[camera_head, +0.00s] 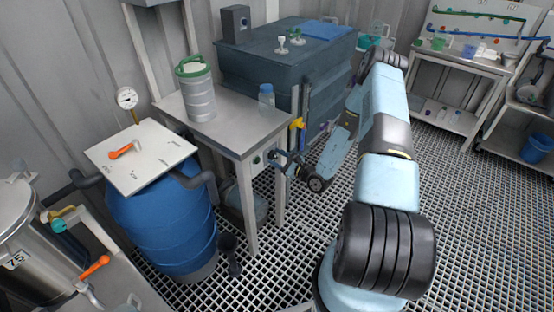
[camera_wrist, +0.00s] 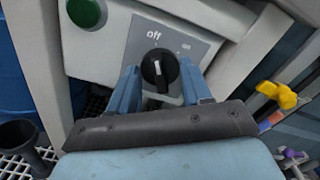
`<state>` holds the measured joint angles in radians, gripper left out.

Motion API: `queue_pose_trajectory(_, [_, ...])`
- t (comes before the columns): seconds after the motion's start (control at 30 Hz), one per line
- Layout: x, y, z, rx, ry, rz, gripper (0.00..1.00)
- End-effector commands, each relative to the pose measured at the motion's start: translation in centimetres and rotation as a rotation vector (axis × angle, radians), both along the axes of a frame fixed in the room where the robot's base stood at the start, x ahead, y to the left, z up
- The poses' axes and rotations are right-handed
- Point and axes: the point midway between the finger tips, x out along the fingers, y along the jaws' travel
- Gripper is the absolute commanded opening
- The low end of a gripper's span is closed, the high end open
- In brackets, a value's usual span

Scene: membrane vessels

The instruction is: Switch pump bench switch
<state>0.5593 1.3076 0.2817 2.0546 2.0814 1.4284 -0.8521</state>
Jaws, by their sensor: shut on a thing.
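The pump bench switch is a black rotary knob (camera_wrist: 160,69) on a grey label plate marked "off" above it and a fainter mark to its upper right. A pale line on the knob runs roughly up and down in the wrist view; which end points is unclear. My gripper (camera_wrist: 161,84) is shut on the knob, one blue finger on each side. In the head view my gripper (camera_head: 279,158) is at the side of the metal bench (camera_head: 228,127), where it hides the knob.
A green button (camera_wrist: 86,12) is left of the label plate. A yellow valve handle (camera_wrist: 277,94) is to the right, also seen in the head view (camera_head: 297,123). A blue barrel (camera_head: 165,228) stands left of the bench. The dark tank (camera_head: 270,75) is behind.

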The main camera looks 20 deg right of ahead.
Motion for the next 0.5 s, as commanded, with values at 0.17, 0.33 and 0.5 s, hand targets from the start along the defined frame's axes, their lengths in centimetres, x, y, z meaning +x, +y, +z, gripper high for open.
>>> queue_pose_trajectory(0.17, [-0.25, 0.26, -0.11, 0.002, 0.004, 0.006, 0.63])
queue_pose_trajectory(0.33, [-0.15, 0.16, -0.07, 0.002, 0.003, 0.004, 0.73])
queue_pose_trajectory(0.5, [-0.13, 0.08, -0.06, 0.001, 0.002, 0.003, 0.73])
